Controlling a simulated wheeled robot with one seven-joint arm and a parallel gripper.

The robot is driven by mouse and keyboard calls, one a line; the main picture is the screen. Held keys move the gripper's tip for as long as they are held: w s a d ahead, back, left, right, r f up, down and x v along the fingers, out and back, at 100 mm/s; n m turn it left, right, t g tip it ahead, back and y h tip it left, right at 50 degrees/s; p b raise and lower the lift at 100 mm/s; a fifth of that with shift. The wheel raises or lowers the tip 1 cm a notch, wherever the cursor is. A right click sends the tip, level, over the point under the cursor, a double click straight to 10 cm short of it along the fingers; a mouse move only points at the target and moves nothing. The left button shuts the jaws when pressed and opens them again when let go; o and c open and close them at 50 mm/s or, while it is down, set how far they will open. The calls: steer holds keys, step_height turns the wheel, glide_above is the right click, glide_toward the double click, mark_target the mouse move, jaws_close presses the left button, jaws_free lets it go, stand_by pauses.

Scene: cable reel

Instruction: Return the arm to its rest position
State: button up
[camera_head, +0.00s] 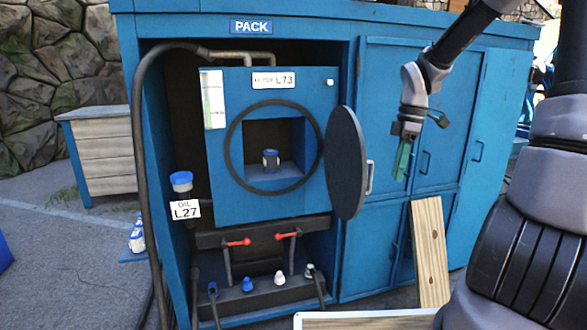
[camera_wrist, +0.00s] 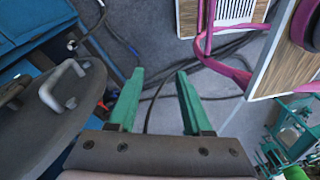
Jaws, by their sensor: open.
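My gripper (camera_head: 403,160) hangs at the end of my arm on the right side of the head view, in front of the blue cabinet doors and to the right of the open round hatch door (camera_head: 346,162). In the wrist view my gripper (camera_wrist: 160,95) shows two green fingers spread apart with nothing between them. Grey floor and dark cables lie beyond the fingertips. The round door with its grey handle (camera_wrist: 62,85) is at the left of the wrist view, apart from the fingers.
A blue cabinet (camera_head: 385,80) marked PACK fills the back. Its blue box (camera_head: 220,190) has an opening holding a small dark cylinder (camera_head: 270,160). A wooden board (camera_head: 430,250) leans at the lower right. In the wrist view a pink frame (camera_wrist: 215,60) stands at the right.

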steer(key=s+a+r+m+t, duration=0.2)
steer(key=s+r+m+t, duration=0.6)
steer(key=s+r+m, duration=0.7)
step_height(320, 180, up, 2)
steer(key=m, duration=0.4)
steer(key=shift+s+r+m+y, duration=0.25)
steer(key=shift+s+m+y, duration=0.05)
steer(key=shift+s, duration=0.1)
